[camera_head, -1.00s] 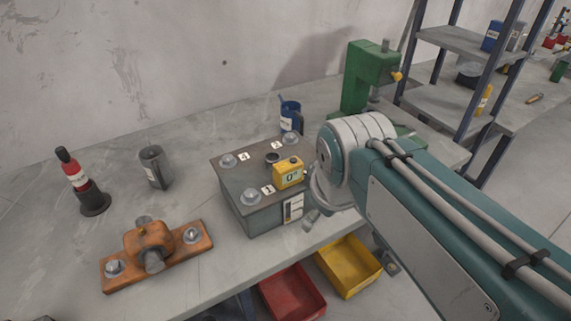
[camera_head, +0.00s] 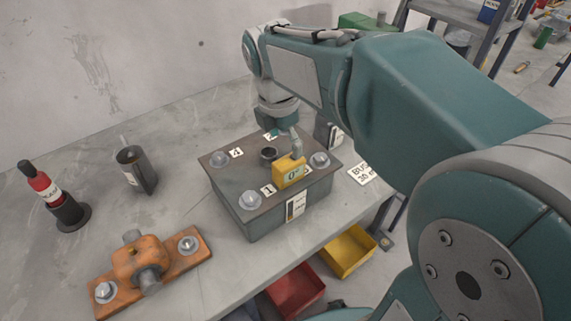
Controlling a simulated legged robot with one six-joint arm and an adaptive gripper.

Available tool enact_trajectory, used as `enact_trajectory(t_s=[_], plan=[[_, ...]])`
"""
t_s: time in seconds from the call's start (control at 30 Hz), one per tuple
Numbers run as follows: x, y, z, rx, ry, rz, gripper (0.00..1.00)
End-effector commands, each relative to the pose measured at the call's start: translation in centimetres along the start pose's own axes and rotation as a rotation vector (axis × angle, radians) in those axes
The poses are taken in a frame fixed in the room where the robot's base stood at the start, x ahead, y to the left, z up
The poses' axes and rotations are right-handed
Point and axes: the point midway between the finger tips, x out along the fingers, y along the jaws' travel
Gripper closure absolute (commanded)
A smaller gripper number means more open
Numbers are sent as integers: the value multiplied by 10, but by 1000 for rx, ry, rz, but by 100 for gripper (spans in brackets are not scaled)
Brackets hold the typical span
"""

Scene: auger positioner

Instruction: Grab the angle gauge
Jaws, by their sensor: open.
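The angle gauge is a small yellow box (camera_head: 289,172) with a display reading 0°. It sits on top of the grey metal block (camera_head: 240,190), near its front right, between bolts and number labels. My gripper (camera_head: 293,140) hangs from my teal arm just behind and above the gauge, over the back part of the block. It is open, and its fingers are small and partly hidden by the arm and wrist. I cannot tell whether a finger touches the gauge.
An orange bearing bracket (camera_head: 140,265) lies at the front left. A red and black bottle (camera_head: 50,197) and a dark mug (camera_head: 136,170) stand at the left. Red (camera_head: 295,291) and yellow (camera_head: 348,251) bins sit below the table edge. A shelf rack (camera_head: 450,25) stands at the back right.

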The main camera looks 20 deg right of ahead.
Motion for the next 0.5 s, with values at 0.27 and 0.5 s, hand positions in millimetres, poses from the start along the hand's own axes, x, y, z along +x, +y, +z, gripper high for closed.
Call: enact_trajectory(t_s=[0.27, 0.5], plan=[[30, 0, -1, 2, 0, -2, 9], [66, -2, -1, 4, 1, -4, 9]])
